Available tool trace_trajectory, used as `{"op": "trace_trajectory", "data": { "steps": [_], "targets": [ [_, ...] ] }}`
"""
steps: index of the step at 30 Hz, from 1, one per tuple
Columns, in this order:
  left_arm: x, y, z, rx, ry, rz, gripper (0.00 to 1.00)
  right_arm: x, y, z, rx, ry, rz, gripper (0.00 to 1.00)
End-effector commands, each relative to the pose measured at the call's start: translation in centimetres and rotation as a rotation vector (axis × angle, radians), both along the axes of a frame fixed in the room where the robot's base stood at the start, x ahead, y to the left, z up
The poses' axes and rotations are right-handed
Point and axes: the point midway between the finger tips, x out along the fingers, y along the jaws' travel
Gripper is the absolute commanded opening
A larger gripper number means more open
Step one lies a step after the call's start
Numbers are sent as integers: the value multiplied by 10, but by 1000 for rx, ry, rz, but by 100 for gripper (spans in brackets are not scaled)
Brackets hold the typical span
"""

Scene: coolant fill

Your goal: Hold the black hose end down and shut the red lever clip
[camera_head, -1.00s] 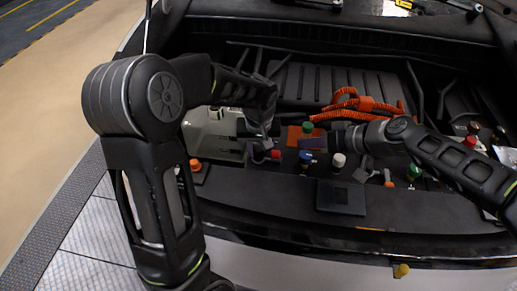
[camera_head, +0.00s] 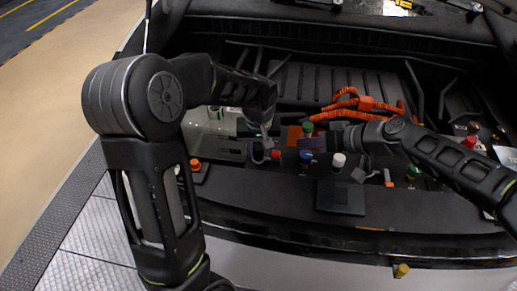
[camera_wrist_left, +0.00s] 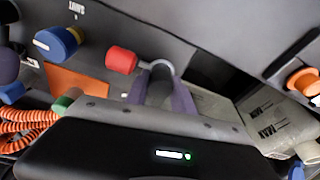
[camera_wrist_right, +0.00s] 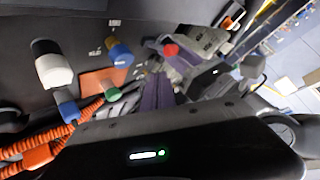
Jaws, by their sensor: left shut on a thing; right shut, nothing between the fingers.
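The red lever clip shows as a red knob on a grey curved band in the left wrist view (camera_wrist_left: 121,61); it also shows in the head view (camera_head: 276,155) and right wrist view (camera_wrist_right: 171,50). I cannot tell whether it is latched. My left gripper (camera_head: 259,152) is shut on the dark hose end (camera_wrist_left: 159,88), which shows between its purple fingers in the left wrist view, just beside the clip's band. Arm and fingers hide most of the hose. My right gripper (camera_head: 312,145) is shut and empty, to the right of the clip, above the blue cap; its fingers show together in the right wrist view (camera_wrist_right: 158,92).
A blue cap (camera_head: 306,156), a white cap (camera_head: 339,160) and a green cap (camera_head: 307,127) stand near my right gripper. Orange corrugated hoses (camera_head: 345,105) lie behind. A pale tank (camera_head: 215,135) is at left. The dark front panel (camera_head: 255,185) has free room.

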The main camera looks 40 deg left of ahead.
Motion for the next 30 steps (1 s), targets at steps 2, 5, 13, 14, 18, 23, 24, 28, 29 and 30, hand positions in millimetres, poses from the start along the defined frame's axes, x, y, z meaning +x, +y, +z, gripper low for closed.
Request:
{"op": "trace_trajectory", "data": {
  "steps": [2, 5, 13, 14, 18, 23, 24, 28, 29, 30],
  "targets": [
    [0, 0, -1, 0, 1, 0, 0, 0, 4, -3, 0, 1, 1, 0],
    [0, 0, -1, 0, 1, 0, 0, 0, 8, -6, 0, 0, 0, 0],
    [0, 0, 0, 0, 1, 0, 0, 0, 20, -14, 0, 0, 2, 0],
    [0, 0, 0, 0, 1, 0, 0, 0, 21, -15, 1, 0, 1, 0],
    [0, 0, 0, 0, 1, 0, 0, -1, 28, -20, 0, 0, 2, 0],
    [0, 0, 0, 0, 1, 0, 0, 0, 35, -25, 0, 0, 0, 0],
    [0, 0, 0, 0, 1, 0, 0, 0, 36, -26, -1, 0, 0, 0],
    [0, 0, 0, 0, 1, 0, 0, 0, 42, -30, 0, 0, 0, 0],
    [0, 0, 0, 0, 1, 0, 0, 0, 44, -31, 0, 0, 0, 0],
    [0, 0, 0, 0, 1, 0, 0, 0, 45, -32, 1, 0, 1, 0]
  ]
}}
